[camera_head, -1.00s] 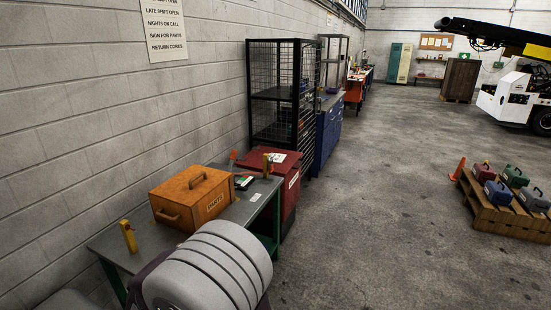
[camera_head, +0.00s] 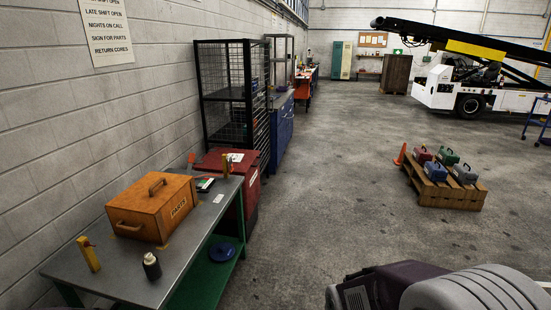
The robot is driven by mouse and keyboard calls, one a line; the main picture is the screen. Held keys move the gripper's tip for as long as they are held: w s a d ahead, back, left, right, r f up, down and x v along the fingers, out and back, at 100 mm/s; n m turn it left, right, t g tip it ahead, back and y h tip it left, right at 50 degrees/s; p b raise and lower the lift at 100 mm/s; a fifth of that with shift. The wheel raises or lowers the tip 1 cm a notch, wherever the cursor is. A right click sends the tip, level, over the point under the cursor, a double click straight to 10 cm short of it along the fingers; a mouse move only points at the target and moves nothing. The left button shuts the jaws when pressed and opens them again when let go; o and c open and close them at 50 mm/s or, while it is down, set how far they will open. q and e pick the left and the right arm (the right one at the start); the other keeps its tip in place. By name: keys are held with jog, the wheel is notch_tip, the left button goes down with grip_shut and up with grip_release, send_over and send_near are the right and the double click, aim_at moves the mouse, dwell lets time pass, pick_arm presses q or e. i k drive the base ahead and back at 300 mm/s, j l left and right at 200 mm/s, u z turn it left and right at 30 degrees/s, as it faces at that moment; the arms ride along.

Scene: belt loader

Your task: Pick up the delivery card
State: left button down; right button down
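I cannot tell for sure which thing is the delivery card. A small white card-like rectangle (camera_head: 219,198) lies on the grey workbench (camera_head: 110,277) near its front right edge. A white paper (camera_head: 235,157) also shows on top of the red cabinet (camera_head: 212,162) behind the bench. Both are too small to read.
The bench holds an orange parts box (camera_head: 152,210), a dark bottle (camera_head: 152,266), a yellow upright piece (camera_head: 88,254) and a small dark item (camera_head: 205,184). A blue disc (camera_head: 222,252) sits on the green lower shelf. A pallet (camera_head: 450,194) with toolboxes stands right; floor between is clear.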

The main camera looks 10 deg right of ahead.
aim_at(239, 157)
jog(key=i+l+z, duration=0.25)
jog(key=i, duration=0.35)
jog(key=i+l+z, duration=0.2)
jog(key=i, duration=0.45)
jog(key=i+l+z, duration=0.25)
jog(key=i, duration=0.45)
jog(key=i+u, duration=0.2)
jog(key=i, duration=0.35)
jog(key=i+l+u, duration=0.25)
jog(key=i, duration=0.3)
jog(key=i+l+u, duration=0.2)
jog(key=i, duration=0.3)
jog(key=i+u, duration=0.2)
jog(key=u, duration=0.25)
jog(key=i+u, duration=0.25)
jog(key=u, duration=0.15)
jog(key=i+l+u, duration=0.1)
jog(key=u, duration=0.35)
jog(key=i+l+u, duration=0.25)
jog(key=u, duration=0.15)
jog(key=i+l+u, duration=0.2)
jog(key=u, duration=0.25)
jog(key=i+l+u, duration=0.1)
jog(key=l+u, duration=0.2)
jog(key=u, duration=0.15)
jog(key=i+l+u, duration=0.15)
jog(key=l+u, duration=0.15)
